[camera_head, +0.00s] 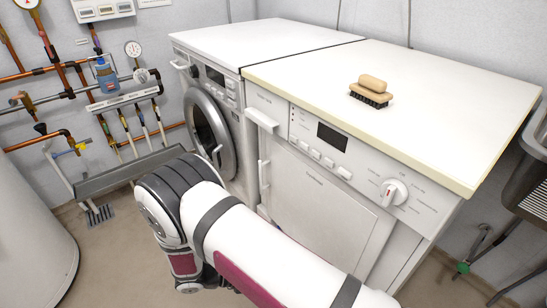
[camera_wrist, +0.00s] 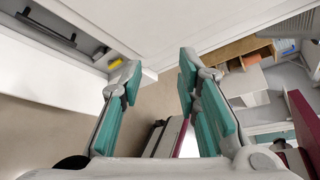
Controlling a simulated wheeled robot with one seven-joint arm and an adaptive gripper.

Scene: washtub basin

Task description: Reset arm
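My gripper (camera_wrist: 158,74) shows in the wrist view with its two teal-padded fingers spread apart. It is open, and nothing is between the pads. In the head view my white and dark arm crosses the lower middle, in front of the two machines. The gripper itself is hidden in that view. In the wrist view the fingers point towards the edge of a large white panel (camera_wrist: 215,22), with brown floor (camera_wrist: 147,95) below. I cannot tell how far the fingertips are from the panel.
A washing machine (camera_head: 205,92) and a second white machine with a knob (camera_head: 394,192) stand side by side. A wooden brush (camera_head: 371,91) lies on the right machine's top. Pipes (camera_head: 70,92) line the left wall. A white tank (camera_head: 30,235) stands lower left, a dark basin (camera_head: 530,180) at right.

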